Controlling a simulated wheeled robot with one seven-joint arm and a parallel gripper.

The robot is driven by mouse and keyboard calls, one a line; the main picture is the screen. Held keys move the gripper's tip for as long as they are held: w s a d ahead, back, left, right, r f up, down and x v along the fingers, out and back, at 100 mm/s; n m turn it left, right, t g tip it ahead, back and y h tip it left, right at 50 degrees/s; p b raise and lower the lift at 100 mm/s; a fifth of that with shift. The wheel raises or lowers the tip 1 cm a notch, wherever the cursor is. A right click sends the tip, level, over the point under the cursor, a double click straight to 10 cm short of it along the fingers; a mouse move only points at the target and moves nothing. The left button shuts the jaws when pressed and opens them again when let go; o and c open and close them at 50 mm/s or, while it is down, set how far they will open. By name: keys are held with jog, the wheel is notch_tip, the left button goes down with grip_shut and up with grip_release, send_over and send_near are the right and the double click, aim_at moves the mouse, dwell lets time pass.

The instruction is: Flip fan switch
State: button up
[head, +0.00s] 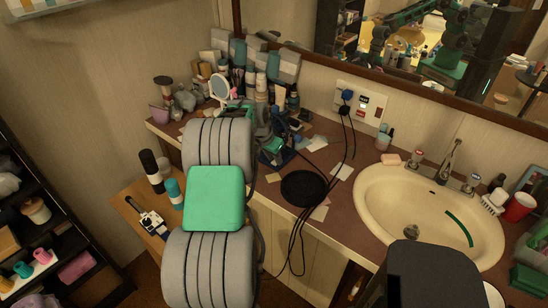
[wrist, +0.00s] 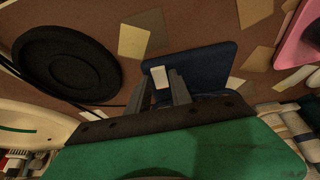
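A dark blue object with a flat, square base (head: 278,158) stands on the counter left of the round black tray. I cannot tell for sure that it is the fan. In the wrist view its blue surface (wrist: 205,68) lies under and beyond my fingers, with a small white rectangle (wrist: 160,76) on it, possibly a switch. My gripper (wrist: 160,78) points down at it. The fingers stand apart with a gap, and the white rectangle shows between their tips. I cannot tell whether they touch it. In the head view my gripper (head: 274,148) is partly hidden by the blue object.
A wall plate (head: 361,103) with plugs and small switches is above the counter. A round black tray (head: 303,188) and dark cords lie right of my gripper. The sink (head: 425,205) is farther right. Bottles and a round mirror (head: 220,88) crowd the back left.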

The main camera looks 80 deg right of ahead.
grip_shut()
jog(key=shift+r, duration=0.1)
jog(key=shift+s+d+y+p, duration=0.1)
jog(key=shift+d+y+p, duration=0.05)
jog(key=shift+y+p, duration=0.25)
jog(key=shift+t, duration=0.3)
jog(key=shift+o, duration=2.1)
grip_release()
jog(key=b+v, duration=0.1)
jog(key=v, duration=0.6)
jog(key=shift+r, duration=0.4)
